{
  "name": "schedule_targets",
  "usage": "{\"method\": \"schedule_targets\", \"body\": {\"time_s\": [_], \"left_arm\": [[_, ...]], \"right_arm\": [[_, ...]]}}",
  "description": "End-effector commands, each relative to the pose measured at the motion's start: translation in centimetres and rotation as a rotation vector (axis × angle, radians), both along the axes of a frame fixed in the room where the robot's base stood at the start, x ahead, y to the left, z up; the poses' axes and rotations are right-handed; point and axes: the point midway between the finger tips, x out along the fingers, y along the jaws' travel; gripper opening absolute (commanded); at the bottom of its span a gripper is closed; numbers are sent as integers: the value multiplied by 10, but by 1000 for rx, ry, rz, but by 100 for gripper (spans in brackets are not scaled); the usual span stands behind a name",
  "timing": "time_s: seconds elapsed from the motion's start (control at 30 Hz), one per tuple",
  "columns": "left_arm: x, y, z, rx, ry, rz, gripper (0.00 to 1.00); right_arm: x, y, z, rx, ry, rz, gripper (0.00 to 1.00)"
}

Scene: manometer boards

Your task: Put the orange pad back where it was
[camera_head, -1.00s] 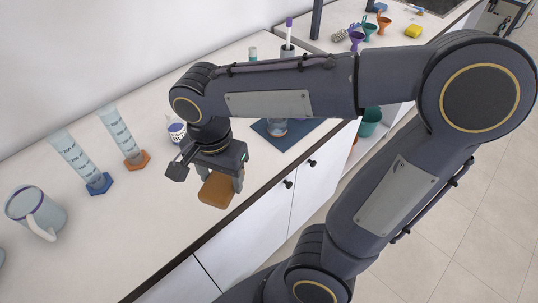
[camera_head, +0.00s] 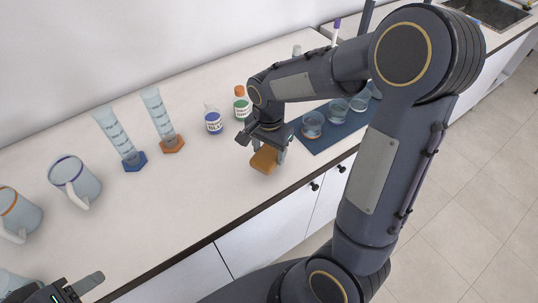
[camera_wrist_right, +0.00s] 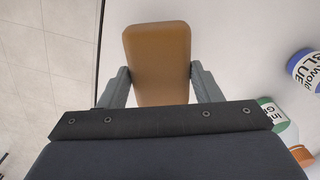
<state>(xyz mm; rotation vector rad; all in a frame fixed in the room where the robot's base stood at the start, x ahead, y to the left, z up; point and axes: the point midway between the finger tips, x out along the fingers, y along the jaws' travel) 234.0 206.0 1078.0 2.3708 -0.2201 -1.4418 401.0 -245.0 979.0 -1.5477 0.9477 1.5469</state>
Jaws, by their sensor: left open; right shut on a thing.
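The orange pad (camera_head: 264,159) is a small block, orange-brown in the head view. My right gripper (camera_head: 268,148) is shut on it, near the front edge of the counter. The pad also shows in the right wrist view (camera_wrist_right: 158,62) between the two fingers. I cannot tell for sure whether its underside touches the counter. My left gripper (camera_head: 80,290) is open and empty at the lower left corner of the head view, partly cut off by the frame.
Two measuring cylinders (camera_head: 120,138) (camera_head: 162,120), mugs (camera_head: 75,182) and two labelled bottles (camera_head: 213,122) (camera_head: 241,104) stand on the white counter (camera_head: 180,205). A blue mat (camera_head: 322,142) with several glass beakers lies right of my right gripper. Counter between the mugs and the pad is clear.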

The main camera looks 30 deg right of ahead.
Motion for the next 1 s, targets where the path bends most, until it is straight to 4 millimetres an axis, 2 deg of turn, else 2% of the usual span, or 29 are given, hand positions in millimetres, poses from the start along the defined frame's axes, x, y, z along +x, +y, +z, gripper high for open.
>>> {"method": "schedule_targets", "body": {"time_s": [0.23, 0.67, 0.7, 0.8, 0.87, 1.0], "left_arm": [[0, 0, 1, 0, 0, 0, 51], [0, 0, -4, 0, 0, 0, 51], [0, 0, -3, 0, 0, 0, 51], [0, 0, -2, 0, 0, 0, 51], [0, 0, -2, 0, 0, 0, 51], [0, 0, -2, 0, 0, 0, 51]], "right_arm": [[3, -3, -32, -1, 4, 0, 40], [3, -2, -40, 0, 1, 0, 40], [3, -2, -39, 0, 1, 0, 61], [3, -2, -39, 0, 1, 0, 74], [3, -2, -39, 0, 1, 0, 80], [3, -2, -39, 0, 1, 0, 80]]}}
